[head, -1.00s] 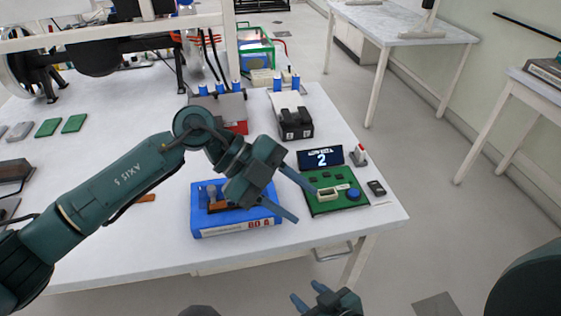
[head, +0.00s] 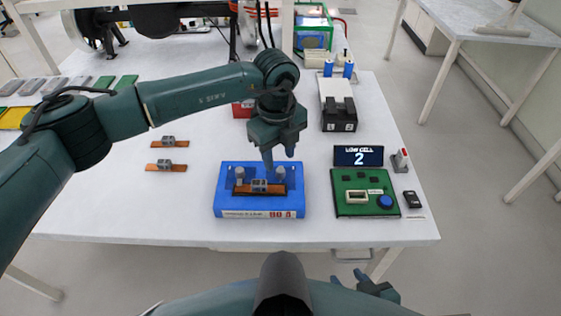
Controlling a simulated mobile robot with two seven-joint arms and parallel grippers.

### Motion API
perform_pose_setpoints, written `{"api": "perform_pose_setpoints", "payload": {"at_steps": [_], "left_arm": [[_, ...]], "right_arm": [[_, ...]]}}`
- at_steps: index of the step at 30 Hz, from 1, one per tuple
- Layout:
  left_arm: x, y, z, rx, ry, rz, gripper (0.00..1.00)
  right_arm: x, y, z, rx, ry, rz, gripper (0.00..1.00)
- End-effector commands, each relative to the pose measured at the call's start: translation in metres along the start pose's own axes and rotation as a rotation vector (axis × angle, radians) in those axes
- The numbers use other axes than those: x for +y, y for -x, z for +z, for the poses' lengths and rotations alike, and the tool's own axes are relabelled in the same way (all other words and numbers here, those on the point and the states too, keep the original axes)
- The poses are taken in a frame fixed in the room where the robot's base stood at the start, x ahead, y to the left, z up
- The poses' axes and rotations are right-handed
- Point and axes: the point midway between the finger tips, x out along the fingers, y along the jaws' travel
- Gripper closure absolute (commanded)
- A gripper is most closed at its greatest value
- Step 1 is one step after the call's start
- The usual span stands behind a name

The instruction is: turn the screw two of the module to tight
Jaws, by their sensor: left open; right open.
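The blue module (head: 230,208) lies flat near the front edge of the table. A copper strip with a small grey block (head: 260,187) sits on it, between two grey screw posts: a left screw (head: 239,174) and a right screw (head: 280,173). I cannot tell which one is screw two, nor how tight either is. My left gripper (head: 282,158) points down just above the back right of the module, near the right screw, open and apart from it. My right gripper (head: 366,283) is open and empty, below the table's front edge.
A green board (head: 347,181) with a blue knob lies right of the module, before a small display (head: 358,156) reading "LOW CELL 2". Two copper strips (head: 166,166) lie to the left. A black-clamped block (head: 339,116) stands behind. The table's front left is clear.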

Motion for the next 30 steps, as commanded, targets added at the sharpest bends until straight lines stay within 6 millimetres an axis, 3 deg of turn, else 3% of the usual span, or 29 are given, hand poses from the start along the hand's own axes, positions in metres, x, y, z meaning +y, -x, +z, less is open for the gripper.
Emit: {"api": "perform_pose_setpoints", "payload": {"at_steps": [3, 9, 19, 30], "left_arm": [[0.001, -0.02, -0.001, 0.002, 0.0, 0.003, 0.59], [0.0, -0.04, -0.001, 0.001, -0.001, 0.0, 0.59], [0.0, -0.043, -0.001, 0.0, -0.002, -0.001, 0.59], [0.0, -0.043, 0.0, 0.0, -0.001, -0.001, 0.88]], "right_arm": [[0.003, 0.002, -0.002, -0.005, -0.004, 0.01, 0.59], [0.003, 0.002, 0.002, -0.016, -0.01, 0.013, 0.59], [0.002, 0.001, 0.002, -0.016, -0.014, 0.012, 0.59], [0.001, 0.002, -0.002, -0.009, -0.012, 0.01, 0.59]]}}
